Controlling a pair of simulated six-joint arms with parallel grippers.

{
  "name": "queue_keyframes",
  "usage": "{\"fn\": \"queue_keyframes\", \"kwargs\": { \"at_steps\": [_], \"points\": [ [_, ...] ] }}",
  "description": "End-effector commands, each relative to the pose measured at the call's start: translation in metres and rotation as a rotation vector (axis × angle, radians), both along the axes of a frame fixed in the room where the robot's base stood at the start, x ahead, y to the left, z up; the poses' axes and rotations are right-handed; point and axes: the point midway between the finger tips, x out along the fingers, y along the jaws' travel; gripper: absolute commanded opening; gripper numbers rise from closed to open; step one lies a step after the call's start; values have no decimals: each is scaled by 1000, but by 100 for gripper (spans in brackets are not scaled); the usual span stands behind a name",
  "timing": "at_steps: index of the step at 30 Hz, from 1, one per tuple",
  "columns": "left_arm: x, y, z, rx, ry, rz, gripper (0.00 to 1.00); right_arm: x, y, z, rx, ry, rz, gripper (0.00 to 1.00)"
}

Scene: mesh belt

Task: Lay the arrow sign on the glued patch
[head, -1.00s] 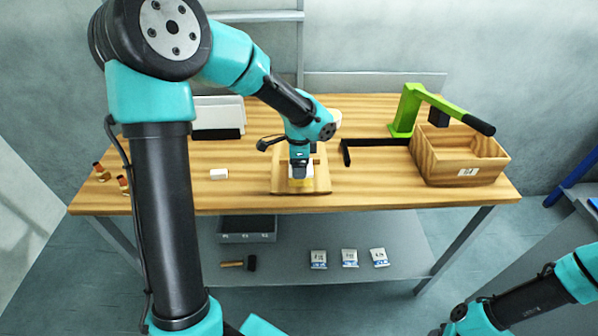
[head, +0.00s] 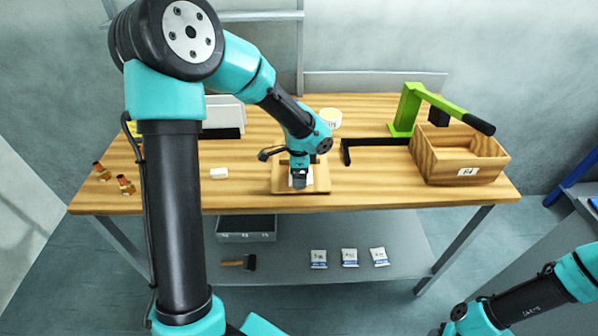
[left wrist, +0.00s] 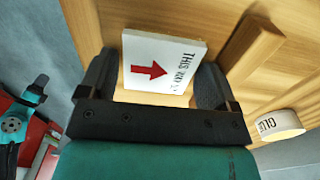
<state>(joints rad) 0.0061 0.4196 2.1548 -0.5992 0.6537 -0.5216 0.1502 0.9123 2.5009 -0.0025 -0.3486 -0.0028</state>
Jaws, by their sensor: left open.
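The arrow sign (left wrist: 160,65) is a white square plate with a red arrow and lettering. In the left wrist view it lies between the two open fingers of my left gripper (left wrist: 153,82). In the head view the gripper (head: 300,182) is down at the wooden board (head: 322,178) on the table and hides most of the sign. The sign looks flat on the board; whether the fingers touch its edges I cannot tell. The glued patch does not show now, so how exactly the sign covers it is hidden. My right gripper is outside the picture.
A glue tub (head: 329,117) stands behind the board. A small white block (head: 219,173) lies left of it. A wooden box (head: 462,172), a green lever press (head: 408,110) and a black angle bar (head: 375,142) are at the right.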

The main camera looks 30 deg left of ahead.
Motion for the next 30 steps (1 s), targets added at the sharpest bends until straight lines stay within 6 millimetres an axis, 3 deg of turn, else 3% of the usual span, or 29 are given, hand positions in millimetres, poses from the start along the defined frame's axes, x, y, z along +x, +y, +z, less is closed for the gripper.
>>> {"fn": "queue_keyframes", "kwargs": {
  "at_steps": [8, 21, 30],
  "points": [
    [1, 0, 16, 0, -4, 0, 84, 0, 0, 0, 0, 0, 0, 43],
    [1, 0, 94, 0, -5, 0, 84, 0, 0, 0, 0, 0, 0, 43],
    [0, 0, 122, 1, -1, 0, 84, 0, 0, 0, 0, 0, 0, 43]
  ]
}}
